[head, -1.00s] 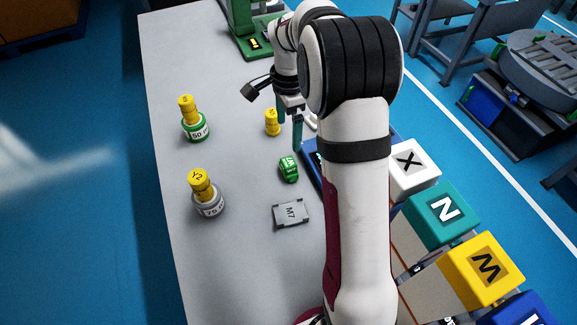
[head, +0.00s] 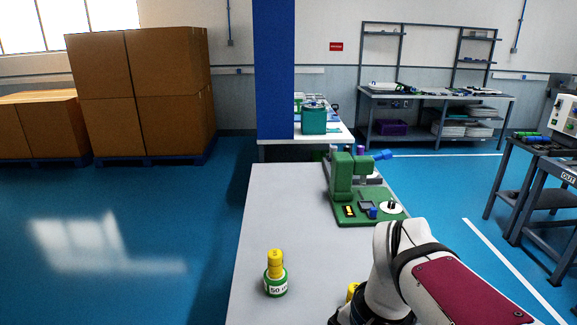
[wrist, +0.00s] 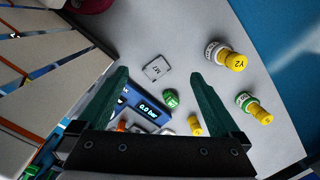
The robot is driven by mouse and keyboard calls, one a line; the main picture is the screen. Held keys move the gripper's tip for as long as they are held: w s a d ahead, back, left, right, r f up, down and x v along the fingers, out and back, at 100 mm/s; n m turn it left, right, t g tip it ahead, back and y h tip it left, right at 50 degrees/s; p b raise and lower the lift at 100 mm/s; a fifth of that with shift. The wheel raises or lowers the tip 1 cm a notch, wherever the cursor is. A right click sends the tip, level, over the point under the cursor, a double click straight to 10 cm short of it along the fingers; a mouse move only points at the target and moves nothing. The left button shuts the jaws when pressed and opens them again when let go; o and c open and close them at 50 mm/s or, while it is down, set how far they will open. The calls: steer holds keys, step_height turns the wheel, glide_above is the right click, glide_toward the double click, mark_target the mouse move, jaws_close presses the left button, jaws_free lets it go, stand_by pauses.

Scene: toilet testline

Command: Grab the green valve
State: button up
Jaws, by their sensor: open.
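The green valve (wrist: 171,98), a small green block with white lettering, lies on the grey table. In the wrist view it appears between the two fingers of my gripper (wrist: 160,74), nearer the right finger. My gripper is open and empty. The fingers appear above the table, apart from the valve; the exact height is hard to tell. In the head view the valve is out of sight, and my fingers do not show.
A blue device with a display (wrist: 148,108) lies close beside the valve. A grey M7 plate (wrist: 157,68), a small yellow piece (wrist: 195,125), a grey-based yellow Y2 piece (wrist: 226,56) and a green-based yellow piece (head: 276,274) are nearby. A green machine (head: 352,185) stands at the table's far end.

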steer(key=s+a+f+n, duration=0.1)
steer(key=s+f+n, duration=0.1)
steer(key=s, duration=0.4)
steer(key=s+a+f+n, duration=0.2)
steer(key=s+f, duration=0.1)
steer(key=s, duration=0.3)
steer(key=shift+a+n+y, duration=0.15)
steer(key=shift+n+y, duration=0.15)
steer(key=shift+c, duration=0.6)
steer(key=shift+w+r, duration=0.1)
